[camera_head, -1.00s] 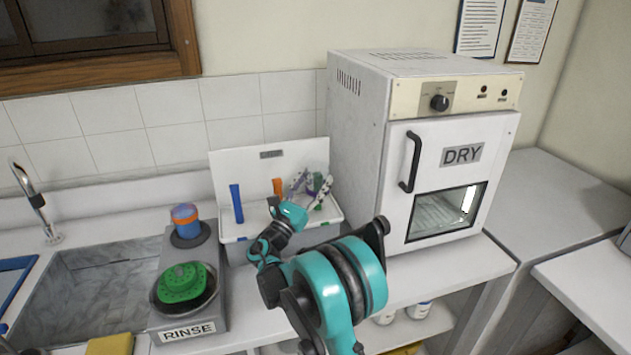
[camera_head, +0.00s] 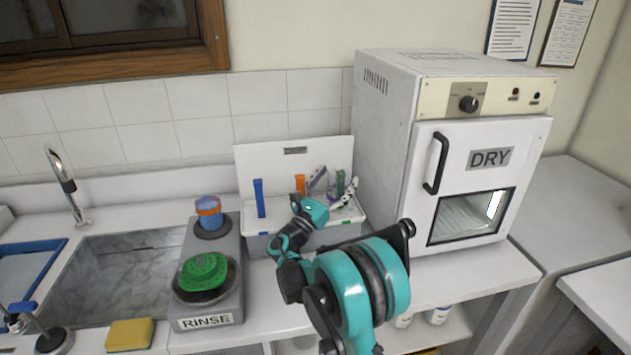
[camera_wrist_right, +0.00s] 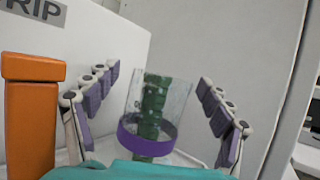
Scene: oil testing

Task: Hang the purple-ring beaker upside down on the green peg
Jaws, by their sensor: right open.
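The purple-ring beaker (camera_wrist_right: 154,115) is clear glass. In the right wrist view it stands upright in the picture, its purple ring low down. The green peg (camera_wrist_right: 151,105) shows through the glass, and the beaker appears to be around it. My right gripper (camera_wrist_right: 158,118) is open, one finger on each side of the beaker, with gaps between. In the head view my right gripper (camera_head: 333,186) is at the drip rack (camera_head: 248,160); the beaker is too small there to make out clearly. My left gripper is not in view.
An orange peg (camera_wrist_right: 30,115) stands left of the gripper, and a blue peg (camera_head: 260,198) farther left. The drying oven (camera_head: 470,150) stands close on the right. The rinse station (camera_head: 208,310) and sink (camera_head: 115,270) are to the left.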

